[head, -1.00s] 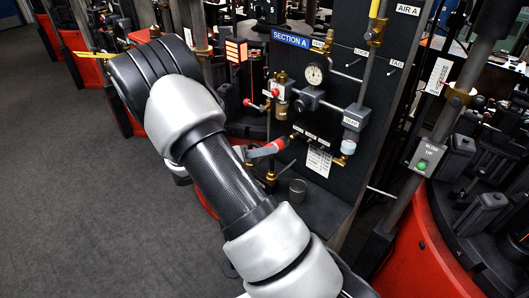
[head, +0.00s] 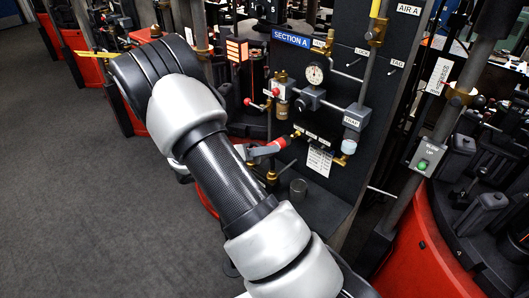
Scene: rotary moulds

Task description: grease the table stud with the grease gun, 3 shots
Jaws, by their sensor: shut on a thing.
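The grease gun (head: 270,147), with a red body and a dark band, shows just right of my forearm, in front of the dark SECTION A panel. My gripper (head: 246,153) is mostly hidden behind my arm; the small part that shows is at the gun's left end, and it is shut on the gun. The gun's right end points up and right toward a small brass fitting (head: 296,134) low on the panel. I cannot tell whether they touch, or whether this fitting is the table stud.
The panel (head: 349,88) carries a gauge (head: 315,75), valves, pipes and a white label sheet (head: 319,162). A post with a green-button box (head: 423,164) and red mould bases stand at right. Grey floor (head: 75,190) is open at left.

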